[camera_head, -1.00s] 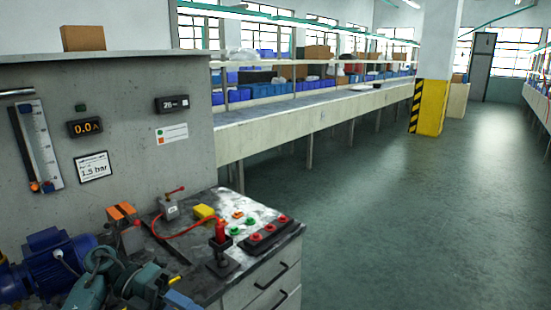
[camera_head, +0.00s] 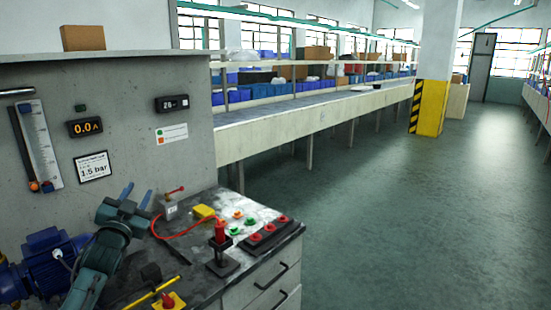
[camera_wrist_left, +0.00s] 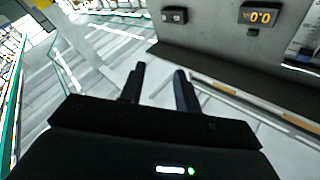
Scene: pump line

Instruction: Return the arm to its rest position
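My left gripper (camera_head: 138,192) is raised in front of the grey panel (camera_head: 130,125), above the left part of the workbench. Its two fingers point up and are apart with nothing between them. The left wrist view also shows the open, empty fingers (camera_wrist_left: 160,82), with the panel and its displays beyond. My left arm (camera_head: 100,262) comes up beside the blue motor (camera_head: 45,265). It hides part of the bench behind it. My right gripper is not in view.
A red-handled device (camera_head: 220,240), a yellow block (camera_head: 203,212), green buttons (camera_head: 249,222) and a red-button strip (camera_head: 268,233) stand on the bench. A red cable (camera_head: 180,230) runs across it. A yellow-and-red switch (camera_head: 169,301) is at the front. The floor (camera_head: 400,220) on the right is clear.

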